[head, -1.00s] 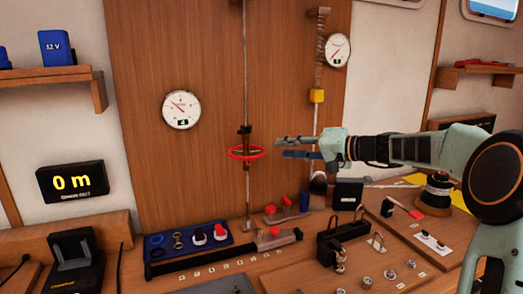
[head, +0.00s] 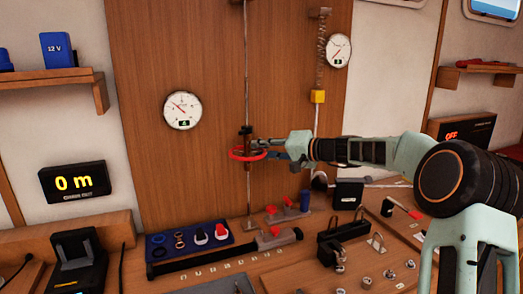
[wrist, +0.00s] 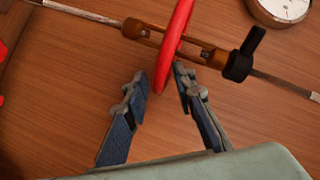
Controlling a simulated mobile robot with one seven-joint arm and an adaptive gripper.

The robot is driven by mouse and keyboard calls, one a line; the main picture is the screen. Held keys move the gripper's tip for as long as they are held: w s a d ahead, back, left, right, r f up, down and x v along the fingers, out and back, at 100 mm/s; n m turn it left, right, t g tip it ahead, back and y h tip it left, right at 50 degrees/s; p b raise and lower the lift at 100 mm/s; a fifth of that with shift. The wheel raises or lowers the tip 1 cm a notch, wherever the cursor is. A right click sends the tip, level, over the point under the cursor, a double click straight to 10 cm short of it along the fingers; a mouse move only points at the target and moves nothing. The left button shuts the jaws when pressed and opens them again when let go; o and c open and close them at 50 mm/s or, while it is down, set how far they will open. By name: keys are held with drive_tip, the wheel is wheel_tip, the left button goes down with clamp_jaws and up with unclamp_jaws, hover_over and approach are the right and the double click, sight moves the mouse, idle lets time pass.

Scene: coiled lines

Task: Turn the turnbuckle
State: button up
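The turnbuckle (head: 247,134) is a brass-coloured body on a thin upright rod in front of the wooden panel. A red ring wheel (head: 237,153) goes around it. My gripper (head: 262,149) is at the right side of the ring. In the wrist view, the brass body (wrist: 205,53) lies across the top with a black knob (wrist: 243,58). The red rim (wrist: 172,48) reaches down between the parted fingertips of my gripper (wrist: 160,86), closer to the right one. The gripper is open; contact with the rim cannot be told.
A round gauge (head: 182,110) hangs left of the rod, another gauge (head: 338,50) at upper right. A spring line with a yellow block (head: 318,96) hangs behind my arm. Below, the bench holds a blue tray (head: 158,250) and a black handle (head: 343,232).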

clamp_jaws()
drive_tip(key=shift+s+f+b, duration=0.1)
drive_tip(key=shift+f+b, duration=0.15)
drive_tip(key=shift+b, duration=0.7)
drive_tip(key=shift+s+f+m+t+h+b, duration=0.1)
drive_tip(key=shift+m+t+h+b, duration=0.2)
drive_tip(key=shift+b, duration=0.3)
drive_tip(key=b, duration=0.2)
drive_tip(key=m+t+h+b, duration=0.1)
drive_tip(key=b, duration=0.1)
drive_tip(key=shift+s+d+f, duration=0.15)
drive_tip(key=shift+s+f, duration=0.05)
drive_tip(key=shift+s, duration=0.05)
drive_tip(key=m+t+h+b, duration=0.1)
drive_tip(key=b, duration=0.1)
drive_tip(key=m+h+b, duration=0.1)
drive_tip(key=b, duration=0.1)
drive_tip(key=shift+s+d+r+t+b, duration=0.1)
drive_tip(key=shift+s+r+t+b, duration=0.05)
drive_tip(key=shift+s+t+b, duration=0.25)
drive_tip(key=shift+s+d+r+m+t+h+b, duration=0.1)
drive_tip(key=shift+s+m+t+h+b, duration=0.1)
drive_tip(key=shift+m+t+h+b, duration=0.3)
drive_tip(key=shift+s+m+t+h+b, duration=0.15)
drive_tip(key=shift+m+t+h+b, duration=0.05)
drive_tip(key=shift+m+h+b, duration=0.45)
drive_tip(key=shift+m+h, duration=0.25)
drive_tip(key=shift+h, duration=0.1)
